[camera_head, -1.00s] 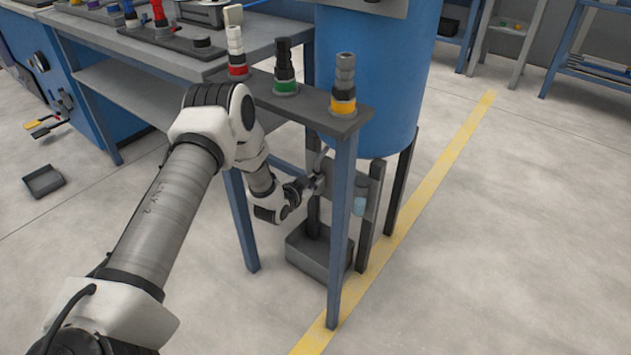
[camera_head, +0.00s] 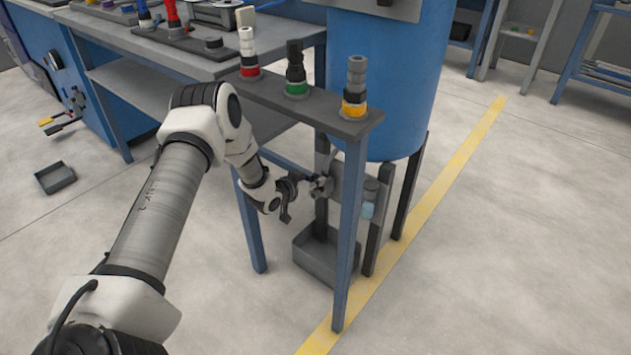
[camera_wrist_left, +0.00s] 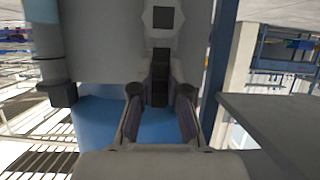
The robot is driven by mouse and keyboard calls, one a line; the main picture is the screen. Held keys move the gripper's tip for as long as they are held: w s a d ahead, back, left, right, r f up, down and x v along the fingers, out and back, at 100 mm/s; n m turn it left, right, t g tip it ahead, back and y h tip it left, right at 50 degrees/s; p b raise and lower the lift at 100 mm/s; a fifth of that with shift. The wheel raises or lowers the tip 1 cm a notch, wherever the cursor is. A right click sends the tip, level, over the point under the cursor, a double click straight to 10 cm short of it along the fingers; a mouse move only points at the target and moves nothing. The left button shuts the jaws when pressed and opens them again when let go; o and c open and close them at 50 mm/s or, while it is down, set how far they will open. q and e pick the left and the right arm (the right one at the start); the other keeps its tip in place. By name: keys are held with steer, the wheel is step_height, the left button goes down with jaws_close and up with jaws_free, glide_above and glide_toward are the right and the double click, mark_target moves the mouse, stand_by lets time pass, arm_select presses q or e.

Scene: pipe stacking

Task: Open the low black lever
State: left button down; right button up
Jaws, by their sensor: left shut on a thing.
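The low black lever (camera_wrist_left: 160,85) runs from a grey valve body (camera_wrist_left: 162,18) at the top of the left wrist view down between my fingers. My left gripper (camera_wrist_left: 161,112) is shut on it, one finger on each side. In the head view my left gripper (camera_head: 292,190) is beside the low grey valve (camera_head: 321,186), just left of it, under the blue tank (camera_head: 385,90). There the lever is small and largely hidden by the fingers, so its exact angle is hard to tell. My right gripper is not in view.
A narrow blue-legged stand (camera_head: 348,235) with several coloured pipe fittings stands close in front of the valve. A grey bin (camera_head: 325,258) sits on the floor below. A small clear cup (camera_head: 369,205) is right of the valve. Open floor lies to the left.

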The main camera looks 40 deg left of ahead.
arm_select(q)
steer(key=c, duration=1.1)
jaws_free()
steer(key=shift+a, duration=0.1)
steer(key=shift+c, duration=0.2)
steer(key=d+v, duration=0.1)
steer(key=v, duration=1)
steer(key=shift+s+a+r, duration=0.2)
steer(key=shift+s+a, duration=0.2)
steer(key=shift+a, duration=0.05)
